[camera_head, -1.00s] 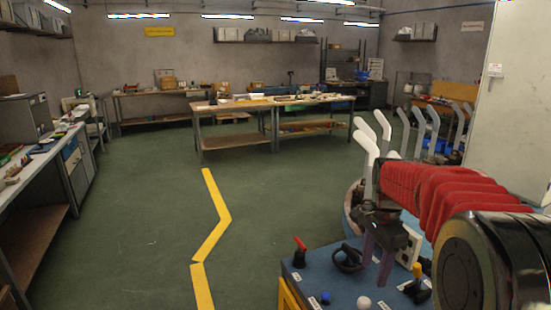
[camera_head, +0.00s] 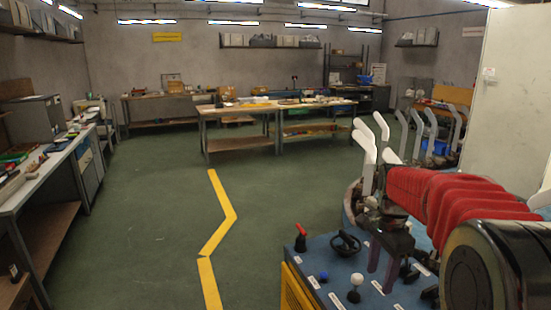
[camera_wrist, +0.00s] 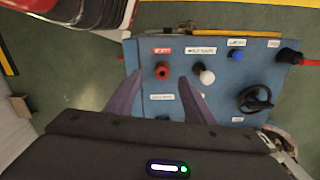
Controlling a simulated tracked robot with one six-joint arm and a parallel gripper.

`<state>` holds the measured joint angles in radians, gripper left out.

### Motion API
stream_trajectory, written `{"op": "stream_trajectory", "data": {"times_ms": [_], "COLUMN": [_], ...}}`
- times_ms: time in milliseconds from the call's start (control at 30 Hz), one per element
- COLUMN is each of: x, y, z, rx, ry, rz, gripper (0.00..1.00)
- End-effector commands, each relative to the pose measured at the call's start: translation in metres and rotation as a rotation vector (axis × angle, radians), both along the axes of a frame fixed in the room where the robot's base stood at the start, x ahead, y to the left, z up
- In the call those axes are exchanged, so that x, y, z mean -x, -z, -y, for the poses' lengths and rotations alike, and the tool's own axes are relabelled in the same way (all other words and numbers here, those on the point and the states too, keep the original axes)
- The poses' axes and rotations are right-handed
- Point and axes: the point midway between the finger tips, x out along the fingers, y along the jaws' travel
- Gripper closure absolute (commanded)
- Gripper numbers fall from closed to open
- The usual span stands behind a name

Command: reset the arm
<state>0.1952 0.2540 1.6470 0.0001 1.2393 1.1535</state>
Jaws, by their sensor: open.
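My gripper (camera_head: 382,270) hangs over the blue control panel (camera_head: 312,262) in the head view, its two purple-grey fingers apart and empty. In the wrist view the fingers (camera_wrist: 160,82) point at the blue panel (camera_wrist: 160,106), and a red knob (camera_wrist: 162,71) shows between their tips. A white ball knob (camera_wrist: 207,77) is just right of the right fingertip; it also shows in the head view (camera_head: 357,279). A blue button (camera_wrist: 237,55), a black handwheel (camera_wrist: 256,98) and a red-handled lever (camera_wrist: 290,57) lie further right. The small labels are too blurred to read.
White upright sock forms (camera_head: 366,142) stand behind the panel. A worktable (camera_head: 240,143) is at the back and a bench (camera_head: 60,160) along the left. A yellow line (camera_head: 222,212) crosses the open green floor. A pale cabinet (camera_head: 505,110) stands at right.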

Motion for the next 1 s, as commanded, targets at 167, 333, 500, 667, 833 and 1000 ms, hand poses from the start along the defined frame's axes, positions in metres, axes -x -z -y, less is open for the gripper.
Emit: {"op": "stream_trajectory", "data": {"times_ms": [167,333,500,667,833,1000], "x": [-0.001,-0.004,-0.004,0.003,0.018,0.043], "y": [0.000,0.000,0.006,0.019,0.026,0.024], "z": [-0.002,-0.004,-0.005,-0.006,-0.010,-0.021], "rx": [0.000,0.003,0.005,0.003,0.007,0.021], "ry": [-0.022,-0.102,-0.193,-0.293,-0.426,-0.602], "rz": [0.000,0.013,0.016,0.009,0.014,0.038], "gripper": [0.52,0.52,0.52,0.52,0.52,0.52]}}
